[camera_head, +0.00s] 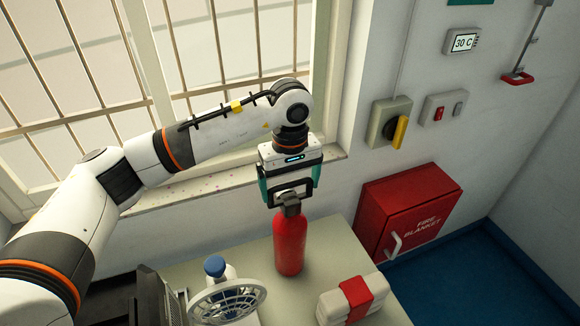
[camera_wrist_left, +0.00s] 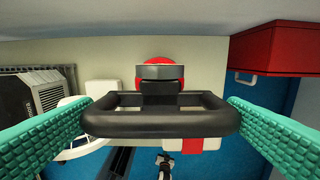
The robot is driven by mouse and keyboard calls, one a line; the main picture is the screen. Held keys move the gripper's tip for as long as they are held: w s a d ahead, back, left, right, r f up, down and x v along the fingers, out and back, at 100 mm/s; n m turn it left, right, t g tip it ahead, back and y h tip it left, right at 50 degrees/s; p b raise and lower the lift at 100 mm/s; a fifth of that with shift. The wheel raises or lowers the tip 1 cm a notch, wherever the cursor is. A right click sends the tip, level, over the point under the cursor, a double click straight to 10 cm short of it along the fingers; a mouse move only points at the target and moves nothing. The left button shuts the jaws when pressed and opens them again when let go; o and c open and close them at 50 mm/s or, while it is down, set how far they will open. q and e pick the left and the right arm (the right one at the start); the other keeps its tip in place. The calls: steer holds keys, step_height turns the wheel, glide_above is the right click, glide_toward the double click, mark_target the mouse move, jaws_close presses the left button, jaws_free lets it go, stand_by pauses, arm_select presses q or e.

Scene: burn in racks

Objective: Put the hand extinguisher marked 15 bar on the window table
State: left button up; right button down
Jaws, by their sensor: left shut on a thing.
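A red hand extinguisher (camera_head: 290,245) with a black top stands upright at the table below the window. I cannot tell whether its base touches the top. No 15 bar marking can be read. My left gripper (camera_head: 289,196) is above it, with its teal fingers on either side of the black handle. In the left wrist view the black handle (camera_wrist_left: 160,122) spans between the teal finger pads, and the red body shows behind it. The window table (camera_head: 337,255) has a pale top. My right gripper is not in view.
A white case with a red band (camera_head: 357,297) lies right of the extinguisher. A white fan (camera_head: 226,303) and a blue-capped item (camera_head: 215,267) stand left. A red fire blanket cabinet (camera_head: 410,215) is on the wall at right. The window sill (camera_head: 200,190) runs behind.

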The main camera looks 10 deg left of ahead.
arm_select(q)
steer(key=shift+f, duration=0.2)
steer(key=shift+f, duration=0.15)
steer(key=o, duration=1.7)
steer(key=shift+r+b, duration=0.45)
step_height(320, 180, up, 10)
steer(key=b, duration=0.3)
steer(key=shift+f+b, duration=0.15)
steer(key=shift+b, duration=0.15)
steer(key=shift+s+r, duration=0.1)
steer(key=shift+r, duration=0.65)
